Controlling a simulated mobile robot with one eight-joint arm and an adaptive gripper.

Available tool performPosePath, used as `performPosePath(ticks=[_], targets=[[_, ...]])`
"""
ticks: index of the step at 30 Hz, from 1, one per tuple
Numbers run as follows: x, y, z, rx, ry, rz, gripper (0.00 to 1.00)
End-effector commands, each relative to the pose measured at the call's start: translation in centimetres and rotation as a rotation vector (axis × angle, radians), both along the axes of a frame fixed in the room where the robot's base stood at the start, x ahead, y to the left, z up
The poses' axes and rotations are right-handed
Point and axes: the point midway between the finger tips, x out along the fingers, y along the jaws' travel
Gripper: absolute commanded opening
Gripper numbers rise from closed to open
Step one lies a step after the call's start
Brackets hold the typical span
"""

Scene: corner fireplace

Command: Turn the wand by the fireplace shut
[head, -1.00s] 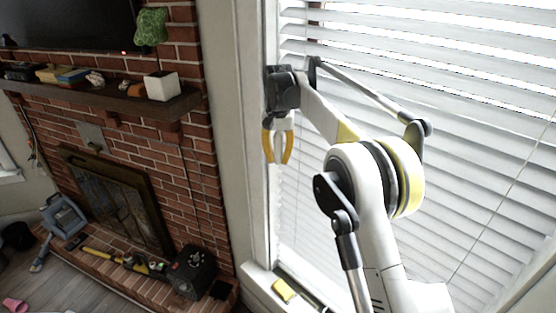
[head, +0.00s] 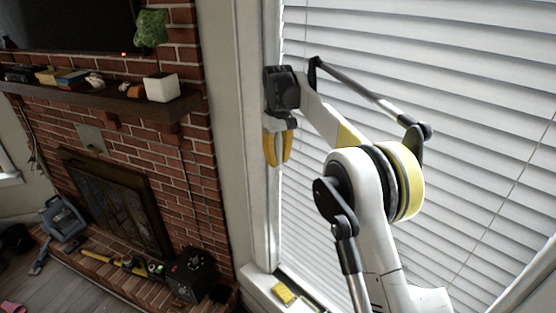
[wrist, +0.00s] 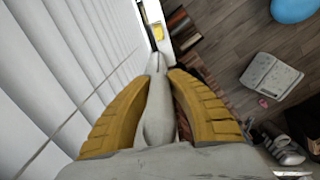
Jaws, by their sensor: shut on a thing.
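My gripper (head: 278,160) points down in front of the left edge of the window blind (head: 420,70), beside the fireplace wall. Its yellow fingers are shut on the wand (wrist: 158,105), a pale, slim piece that shows between them in the wrist view. In the head view the wand cannot be made out behind the fingers. The blind's slats are tilted nearly flat against each other, with little bright gap between them. In the wrist view the blind (wrist: 60,70) fills the left side, close to the fingers.
The brick fireplace (head: 115,205) stands to the left, with a mantel (head: 95,103) bearing a white planter (head: 161,87) and small items. The window sill (head: 262,282) below holds a yellow thing (head: 283,292). A black box (head: 190,275) sits on the hearth.

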Motion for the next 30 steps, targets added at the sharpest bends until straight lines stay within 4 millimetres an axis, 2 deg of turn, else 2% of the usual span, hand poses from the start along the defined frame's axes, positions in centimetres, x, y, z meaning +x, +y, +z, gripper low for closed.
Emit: performPosePath(ticks=[7, 21, 22, 24, 30], targets=[[0.05, 0.05, 0.08, 0.001, -0.003, 0.068, 0.00], [0.04, 0.06, 0.08, 0.001, -0.003, 0.081, 0.00], [0.04, 0.06, 0.08, 0.001, -0.003, 0.081, 0.23], [0.03, 0.07, 0.07, 0.001, -0.002, 0.081, 0.45], [0.01, 0.05, 0.04, 0.001, -0.001, 0.081, 0.45]])
